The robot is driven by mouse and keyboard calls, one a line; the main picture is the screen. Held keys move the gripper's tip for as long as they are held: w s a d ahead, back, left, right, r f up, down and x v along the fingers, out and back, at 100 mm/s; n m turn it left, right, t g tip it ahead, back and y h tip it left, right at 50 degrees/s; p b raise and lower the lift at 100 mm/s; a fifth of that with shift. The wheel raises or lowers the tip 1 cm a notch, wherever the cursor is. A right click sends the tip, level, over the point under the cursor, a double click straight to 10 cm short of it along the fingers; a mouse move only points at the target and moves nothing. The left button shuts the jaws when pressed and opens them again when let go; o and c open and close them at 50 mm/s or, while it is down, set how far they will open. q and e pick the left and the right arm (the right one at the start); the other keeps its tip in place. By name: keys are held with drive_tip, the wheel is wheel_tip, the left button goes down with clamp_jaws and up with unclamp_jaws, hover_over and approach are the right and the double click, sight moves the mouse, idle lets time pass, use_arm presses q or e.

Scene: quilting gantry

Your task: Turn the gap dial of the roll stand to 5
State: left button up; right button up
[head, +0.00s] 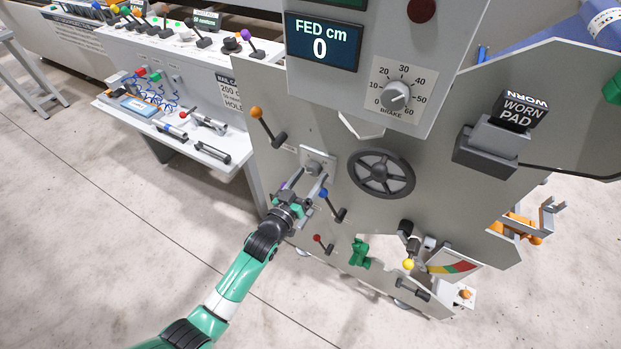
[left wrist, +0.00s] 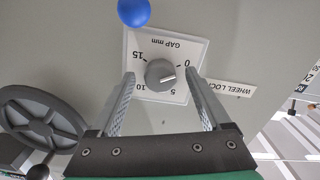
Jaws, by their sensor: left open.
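The gap dial is a small grey round knob (left wrist: 160,74) on a white square plate (left wrist: 190,50) marked GAP mm, with 0, 5, 10 and 15 around it. It appears upside down in the left wrist view. Its pale pointer line seems to point between 0 and 5. In the head view the dial (head: 314,167) sits on the grey roll stand panel (head: 330,125), left of the handwheel. My left gripper (head: 307,182) is open in front of it. In the left wrist view the fingertips (left wrist: 161,74) stand either side of the knob, with gaps showing. My right gripper is not visible.
A dark handwheel (head: 381,173) is close right of the dial. A blue-knobbed lever (head: 334,205) is close below, and an orange-knobbed lever (head: 266,125) is up left. The brake dial (head: 396,96) is above. A WHEEL LOCK label (left wrist: 228,88) shows beside the plate.

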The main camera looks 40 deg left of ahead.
use_arm(q)
drive_tip(key=shift+w+a, duration=0.1)
drive_tip(key=shift+w, duration=0.3)
clamp_jaws()
